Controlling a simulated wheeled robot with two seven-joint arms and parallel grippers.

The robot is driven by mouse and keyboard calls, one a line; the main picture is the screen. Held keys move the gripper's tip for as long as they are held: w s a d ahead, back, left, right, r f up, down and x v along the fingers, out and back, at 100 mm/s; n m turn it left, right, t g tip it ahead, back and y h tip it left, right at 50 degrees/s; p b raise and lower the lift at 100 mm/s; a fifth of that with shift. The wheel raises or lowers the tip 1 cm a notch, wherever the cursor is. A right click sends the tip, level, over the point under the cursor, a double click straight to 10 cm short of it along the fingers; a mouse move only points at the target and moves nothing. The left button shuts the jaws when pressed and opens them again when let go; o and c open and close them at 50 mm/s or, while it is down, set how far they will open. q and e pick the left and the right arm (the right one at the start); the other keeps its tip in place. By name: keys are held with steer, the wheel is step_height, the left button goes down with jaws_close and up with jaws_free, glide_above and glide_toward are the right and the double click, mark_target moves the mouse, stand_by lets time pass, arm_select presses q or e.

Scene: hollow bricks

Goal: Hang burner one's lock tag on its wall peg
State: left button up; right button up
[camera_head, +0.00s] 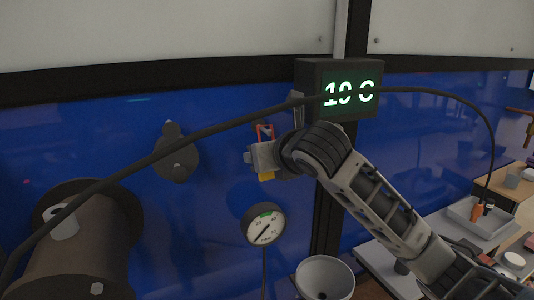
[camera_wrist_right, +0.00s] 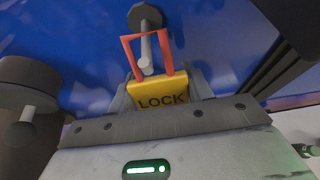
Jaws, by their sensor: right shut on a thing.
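The lock tag has a yellow body reading LOCK (camera_wrist_right: 162,95) and a red loop (camera_wrist_right: 168,55). In the head view the tag's yellow body (camera_head: 266,175) shows just below my right gripper (camera_head: 264,157). My right gripper is shut on the tag, near the blue wall. In the right wrist view a pale wall peg (camera_wrist_right: 146,55) on a dark round base shows inside the loop's outline; I cannot tell whether the loop is around it. The head view shows a dark-based peg (camera_head: 177,158) left of the gripper. My left gripper is not in view.
A black display reading 10 C (camera_head: 348,93) is on the wall, right of and above the gripper. A dial gauge (camera_head: 264,224) is below. A black cable (camera_head: 215,122) arcs across the view. A large brown cylinder (camera_head: 80,250) is at left, a grey cup (camera_head: 325,277) at bottom.

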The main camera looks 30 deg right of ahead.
stand_by(0.4)
steer(key=o, duration=1.1)
steer(key=shift+c, duration=0.2)
arm_select(q)
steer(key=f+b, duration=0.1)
steer(key=b, duration=0.1)
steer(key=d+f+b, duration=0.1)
steer(key=b, duration=0.2)
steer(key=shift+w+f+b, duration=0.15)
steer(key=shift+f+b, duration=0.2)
arm_select(e)
steer(key=v, duration=1.6)
steer(key=shift+a, duration=0.1)
